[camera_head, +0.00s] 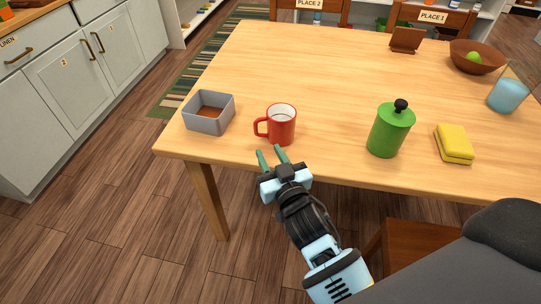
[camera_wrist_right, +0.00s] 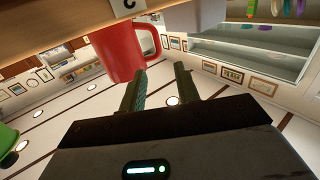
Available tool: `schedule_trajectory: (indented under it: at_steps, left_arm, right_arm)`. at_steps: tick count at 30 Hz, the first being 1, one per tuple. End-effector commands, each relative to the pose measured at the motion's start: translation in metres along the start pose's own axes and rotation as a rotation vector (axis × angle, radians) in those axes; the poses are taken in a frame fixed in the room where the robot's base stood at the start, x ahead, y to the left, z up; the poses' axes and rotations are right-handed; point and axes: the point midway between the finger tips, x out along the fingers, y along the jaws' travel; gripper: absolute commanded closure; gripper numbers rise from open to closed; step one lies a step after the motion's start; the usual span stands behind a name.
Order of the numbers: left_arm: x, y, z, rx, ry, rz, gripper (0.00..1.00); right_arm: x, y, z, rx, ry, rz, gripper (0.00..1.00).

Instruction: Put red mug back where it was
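The red mug (camera_head: 284,128) stands upright near the front left edge of the wooden table, its handle pointing left and its inside pale. It also shows inverted in the right wrist view (camera_wrist_right: 118,52), with the handle at its right. My right gripper (camera_head: 269,151) is just in front of the table edge, below and near the mug. Its two green fingers are apart with nothing between them, and they look separate from the mug. The fingers also show in the right wrist view (camera_wrist_right: 158,77). My left gripper is not in view.
A grey square box (camera_head: 208,126) is left of the mug. A green canister (camera_head: 389,132), a yellow sponge (camera_head: 453,147) and a blue cup (camera_head: 507,96) stand to the right. A brown bowl (camera_head: 491,57) and a small stand (camera_head: 405,41) are farther back. The table middle (camera_head: 310,70) is clear.

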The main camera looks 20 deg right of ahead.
Motion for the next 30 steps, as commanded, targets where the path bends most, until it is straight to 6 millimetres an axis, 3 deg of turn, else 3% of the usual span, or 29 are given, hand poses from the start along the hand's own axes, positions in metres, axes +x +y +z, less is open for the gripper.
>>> schedule_trajectory:
  at_steps: [13, 17, 20, 23, 27, 30]
  left_arm:
    - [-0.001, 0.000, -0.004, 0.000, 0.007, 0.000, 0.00]
    - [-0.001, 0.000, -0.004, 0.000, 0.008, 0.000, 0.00]
    - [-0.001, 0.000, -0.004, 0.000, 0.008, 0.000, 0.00]
    - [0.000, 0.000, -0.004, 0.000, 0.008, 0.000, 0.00]
    - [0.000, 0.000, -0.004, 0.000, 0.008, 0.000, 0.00]
    - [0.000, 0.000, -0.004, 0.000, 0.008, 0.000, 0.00]
  right_arm:
    - [-0.001, 0.000, 0.001, 0.000, -0.002, 0.000, 0.68]
    - [-0.015, 0.002, 0.022, -0.003, -0.050, -0.004, 0.68]
    - [-0.044, 0.006, 0.059, -0.009, -0.135, -0.012, 0.68]
    - [-0.088, 0.010, 0.104, -0.016, -0.255, -0.026, 0.68]
    - [-0.171, 0.016, 0.166, -0.025, -0.450, -0.059, 0.68]
    - [-0.235, 0.019, 0.200, -0.027, -0.589, -0.089, 0.68]
